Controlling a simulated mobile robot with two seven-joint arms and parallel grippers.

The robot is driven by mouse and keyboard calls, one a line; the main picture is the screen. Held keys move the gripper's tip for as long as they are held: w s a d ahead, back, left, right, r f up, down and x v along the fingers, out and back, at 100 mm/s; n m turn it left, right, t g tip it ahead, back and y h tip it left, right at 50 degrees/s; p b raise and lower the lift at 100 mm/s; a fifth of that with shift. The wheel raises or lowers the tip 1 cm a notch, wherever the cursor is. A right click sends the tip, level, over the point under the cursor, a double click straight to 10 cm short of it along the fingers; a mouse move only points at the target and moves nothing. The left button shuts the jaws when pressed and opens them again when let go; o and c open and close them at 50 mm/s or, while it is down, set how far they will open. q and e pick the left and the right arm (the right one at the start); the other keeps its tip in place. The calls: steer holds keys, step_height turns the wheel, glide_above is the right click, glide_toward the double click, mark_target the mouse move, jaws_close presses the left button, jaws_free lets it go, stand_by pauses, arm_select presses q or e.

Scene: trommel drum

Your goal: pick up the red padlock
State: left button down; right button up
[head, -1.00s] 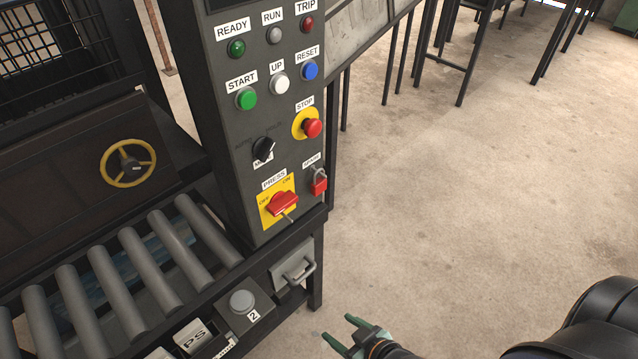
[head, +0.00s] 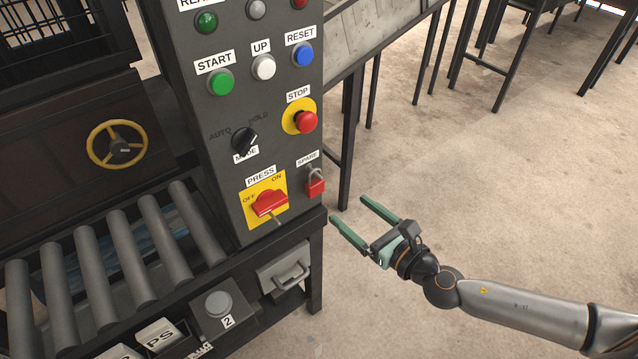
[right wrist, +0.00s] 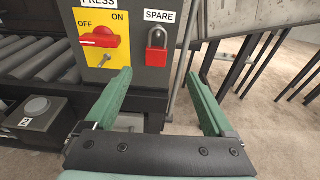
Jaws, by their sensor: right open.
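The red padlock (head: 314,187) hangs by its grey shackle under the SPARE label, on the lower right of the dark control panel. In the right wrist view the padlock (right wrist: 157,57) is ahead of the fingers, a little above the gap between their tips. My right gripper (head: 347,207) is open and empty, with green fingers pointing toward the panel. In the head view its tips are below and to the right of the padlock, apart from it. The open fingers (right wrist: 159,75) also show in the right wrist view. My left gripper is not in view.
The red PRESS switch (head: 269,203) on its yellow plate is just left of the padlock. The red STOP button (head: 306,122) is above. A drawer with a handle (head: 287,275) and roller conveyor (head: 120,250) lie below and left.

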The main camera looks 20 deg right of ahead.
mark_target(318, 186)
steer(key=x, duration=0.7)
steer(key=p+x, duration=0.1)
steer(key=x, duration=0.3)
steer(key=shift+a, duration=0.35)
jaws_close()
stand_by(0.3)
